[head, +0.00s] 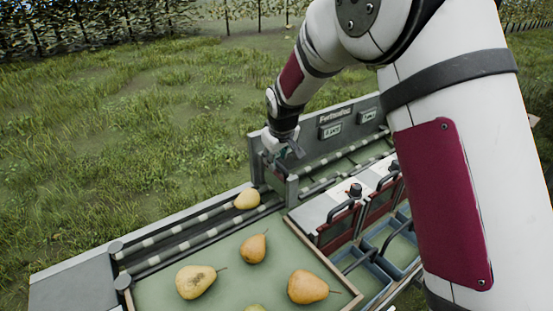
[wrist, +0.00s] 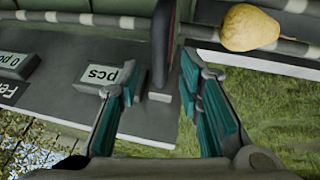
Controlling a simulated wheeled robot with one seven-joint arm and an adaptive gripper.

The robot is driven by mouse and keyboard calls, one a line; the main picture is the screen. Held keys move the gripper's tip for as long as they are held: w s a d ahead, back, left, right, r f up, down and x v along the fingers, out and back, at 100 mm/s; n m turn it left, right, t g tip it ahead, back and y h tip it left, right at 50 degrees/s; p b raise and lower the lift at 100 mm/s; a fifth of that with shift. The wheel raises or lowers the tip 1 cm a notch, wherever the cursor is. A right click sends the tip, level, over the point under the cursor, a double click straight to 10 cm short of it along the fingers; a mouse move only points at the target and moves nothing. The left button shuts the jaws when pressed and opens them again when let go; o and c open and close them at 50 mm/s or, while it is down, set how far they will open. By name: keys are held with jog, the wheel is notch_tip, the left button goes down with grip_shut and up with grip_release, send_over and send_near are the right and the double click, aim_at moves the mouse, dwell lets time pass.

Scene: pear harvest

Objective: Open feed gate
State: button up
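My gripper (head: 283,150) is above the near end of the sorting machine, at the feed gate. In the wrist view my gripper (wrist: 155,82) is open, its teal-padded fingers apart. The feed gate appears as a dark upright panel (wrist: 162,40) seen edge-on, in line with the gap between the fingers. I cannot tell whether the fingers touch it. In the head view the gate (head: 272,178) stands across the lane between two posts, partly under my gripper. A yellow pear (head: 247,199) lies on the roller lane before the gate; it also shows in the wrist view (wrist: 250,27).
A wooden-rimmed tray (head: 325,262) with several pears is in front of the lane. The machine's back panel (head: 340,118) carries small displays. Lidded units with handles (head: 338,215) and blue bins (head: 388,245) stand at the right. Grass lies behind.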

jog(key=shift+w+f, duration=0.25)
jog(key=shift+f, duration=0.35)
grip_shut()
notch_tip(320, 180, up, 7)
jog(key=shift+r+p, duration=0.2)
jog(key=shift+p, duration=0.1)
grip_release()
